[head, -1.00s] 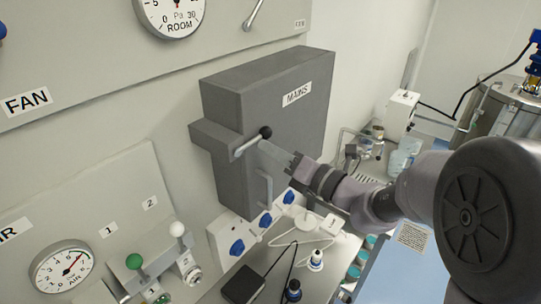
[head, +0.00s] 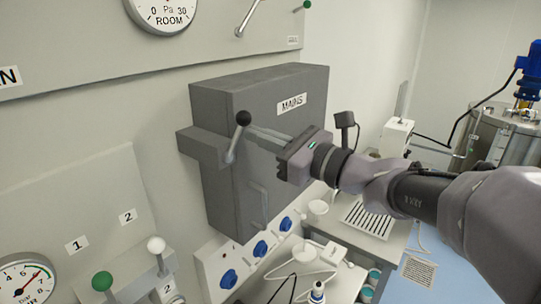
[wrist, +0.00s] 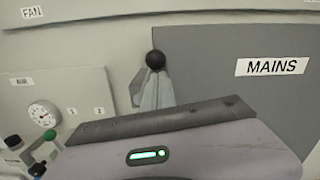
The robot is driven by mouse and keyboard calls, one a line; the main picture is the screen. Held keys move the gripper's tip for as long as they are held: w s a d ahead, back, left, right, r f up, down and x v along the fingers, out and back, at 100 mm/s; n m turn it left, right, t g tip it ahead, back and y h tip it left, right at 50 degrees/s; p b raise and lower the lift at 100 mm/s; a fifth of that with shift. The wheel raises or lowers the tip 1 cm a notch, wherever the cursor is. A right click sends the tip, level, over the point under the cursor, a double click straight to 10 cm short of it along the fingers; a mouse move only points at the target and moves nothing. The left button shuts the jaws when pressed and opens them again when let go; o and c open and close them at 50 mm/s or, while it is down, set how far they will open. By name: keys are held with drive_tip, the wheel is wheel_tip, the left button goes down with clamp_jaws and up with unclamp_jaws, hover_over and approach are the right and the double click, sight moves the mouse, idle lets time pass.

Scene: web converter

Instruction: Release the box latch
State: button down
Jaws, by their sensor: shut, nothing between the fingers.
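The grey box (head: 222,185) labelled MAINS is mounted on the wall, its door closed. Its latch is a light metal lever (head: 233,148) with a black ball knob (head: 243,118), on a block at the box's left side. The lever stands nearly upright, tilted slightly right. My gripper (head: 252,133) is shut and empty, its fingers reaching left to beside the lever just below the knob. I cannot tell whether they touch. In the wrist view the knob (wrist: 155,59) shows above the fingertips (wrist: 152,88), and my gripper body hides the lower part of the box.
A vertical bar handle (head: 264,205) is on the box door. Below are blue-knobbed sockets (head: 260,249) and a white-knobbed lever (head: 156,245) beside a green-knobbed one (head: 102,281). A bench with a slotted tray (head: 367,219) stands to the right.

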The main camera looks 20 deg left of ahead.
drive_tip(key=shift+s+a+r+n+b, duration=0.1)
drive_tip(key=shift+s+n+b, duration=0.2)
drive_tip(key=shift+n+b, duration=0.65)
drive_tip(key=s+d+f+b, duration=0.3)
drive_tip(key=d+f+b, duration=0.1)
drive_tip(key=d, duration=0.6)
drive_tip(key=shift+d, duration=0.2)
